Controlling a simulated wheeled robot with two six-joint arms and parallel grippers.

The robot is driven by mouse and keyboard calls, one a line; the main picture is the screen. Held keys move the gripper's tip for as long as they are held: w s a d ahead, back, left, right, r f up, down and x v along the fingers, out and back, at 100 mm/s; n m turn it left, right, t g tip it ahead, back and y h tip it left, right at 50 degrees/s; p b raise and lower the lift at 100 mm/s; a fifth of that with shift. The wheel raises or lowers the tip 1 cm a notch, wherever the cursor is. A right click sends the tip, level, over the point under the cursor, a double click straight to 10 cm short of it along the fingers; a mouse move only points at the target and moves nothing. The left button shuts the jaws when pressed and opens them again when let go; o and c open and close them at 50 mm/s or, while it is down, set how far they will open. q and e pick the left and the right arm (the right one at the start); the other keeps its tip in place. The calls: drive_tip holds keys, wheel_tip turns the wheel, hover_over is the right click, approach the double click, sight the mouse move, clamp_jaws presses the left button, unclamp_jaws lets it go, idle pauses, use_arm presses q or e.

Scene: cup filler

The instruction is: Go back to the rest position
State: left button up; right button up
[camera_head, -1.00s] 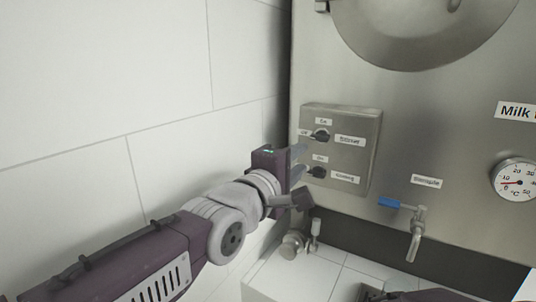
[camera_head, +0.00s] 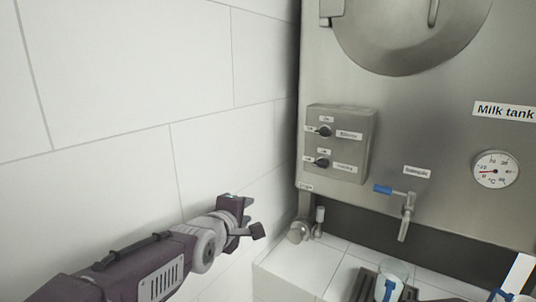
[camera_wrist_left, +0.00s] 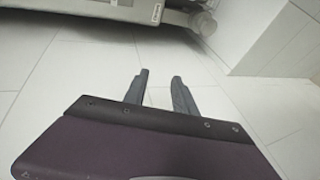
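My left gripper (camera_head: 255,216) is in front of the white tiled wall in the head view, left of the milk tank and clear of it. Its two dark fingers are apart with nothing between them. In the left wrist view the fingers (camera_wrist_left: 161,88) also show apart and empty, with pale tiles behind them. My right gripper is not in view.
The steel milk tank (camera_head: 433,125) carries a switch box (camera_head: 356,157), a blue-handled tap (camera_head: 407,212) and a dial (camera_head: 496,170). A clear cup (camera_head: 389,286) stands on a dark grate (camera_head: 364,284) below. A tiled ledge (camera_head: 306,268) lies under the tank.

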use_arm(q)
drive_tip(key=s+a+f+m+g+y, duration=0.25)
drive_tip(key=s+a+f, duration=0.2)
drive_tip(key=f, duration=0.55)
drive_tip(key=s+a+f+m+g+y, duration=0.1)
drive_tip(key=s+a+f+g, duration=0.2)
drive_tip(key=a+f, duration=0.5)
drive_tip(key=s+f+m+g, duration=0.6)
drive_tip(key=s+f+m, duration=0.4)
drive_tip(key=s, duration=0.6)
wheel_tip(320, 180, down, 2)
drive_tip(key=shift+s+f+g, duration=0.1)
drive_tip(key=shift+s+g, duration=0.15)
drive_tip(key=shift+g, duration=0.1)
